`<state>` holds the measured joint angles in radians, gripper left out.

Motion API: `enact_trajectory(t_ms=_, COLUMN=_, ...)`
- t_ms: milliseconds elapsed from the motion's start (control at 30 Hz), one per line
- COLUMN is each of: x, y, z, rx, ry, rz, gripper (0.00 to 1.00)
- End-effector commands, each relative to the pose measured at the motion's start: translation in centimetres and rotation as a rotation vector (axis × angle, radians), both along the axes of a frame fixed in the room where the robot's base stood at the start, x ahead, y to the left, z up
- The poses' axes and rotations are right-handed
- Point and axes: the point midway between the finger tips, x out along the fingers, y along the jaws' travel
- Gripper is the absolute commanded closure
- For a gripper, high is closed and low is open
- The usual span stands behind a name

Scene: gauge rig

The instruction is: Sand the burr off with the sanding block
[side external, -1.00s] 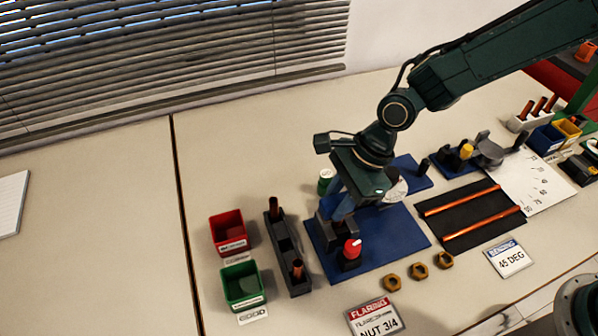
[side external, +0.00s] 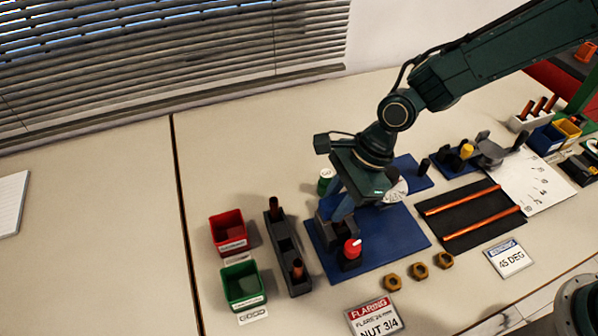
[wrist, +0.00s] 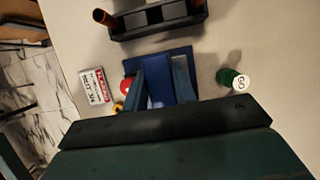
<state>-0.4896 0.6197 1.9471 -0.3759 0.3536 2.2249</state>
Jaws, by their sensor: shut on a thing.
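My gripper (side external: 335,218) points down over the left part of the blue board (side external: 400,238), low above a dark grey block (side external: 325,236). Its blue fingers also show in the wrist view (wrist: 160,100). The burr is too small or hidden to see. A red-topped post on a black base (side external: 350,254) stands just in front of the gripper. A green GO cylinder (side external: 325,182) stands behind it and shows in the wrist view (wrist: 237,80).
A dark rack (side external: 283,250) with copper pieces stands to the left, beyond it a red bin (side external: 228,231) and a green bin (side external: 243,285). Brass nuts (side external: 418,271) lie in front. A black mat (side external: 455,196) with two copper tubes lies right. The table's far left is mostly clear.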

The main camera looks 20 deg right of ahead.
Motion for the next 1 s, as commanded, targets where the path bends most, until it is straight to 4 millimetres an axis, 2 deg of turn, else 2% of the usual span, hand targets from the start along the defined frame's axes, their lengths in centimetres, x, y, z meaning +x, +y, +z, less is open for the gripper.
enact_trajectory(t_ms=33, x=-0.2, y=-0.8, z=-0.6, rx=-0.018, ry=0.013, rz=-0.006, gripper=0.97)
enact_trajectory(t_ms=200, x=-0.2, y=-1.2, z=-0.6, rx=-0.020, ry=0.013, rz=-0.009, gripper=0.97)
enact_trajectory(t_ms=633, x=-0.2, y=-1.4, z=-0.5, rx=-0.021, ry=0.015, rz=-0.010, gripper=0.97)
enact_trajectory(t_ms=1000, x=0.0, y=-2.1, z=1.3, rx=-0.013, ry=0.008, rz=-0.008, gripper=0.97)
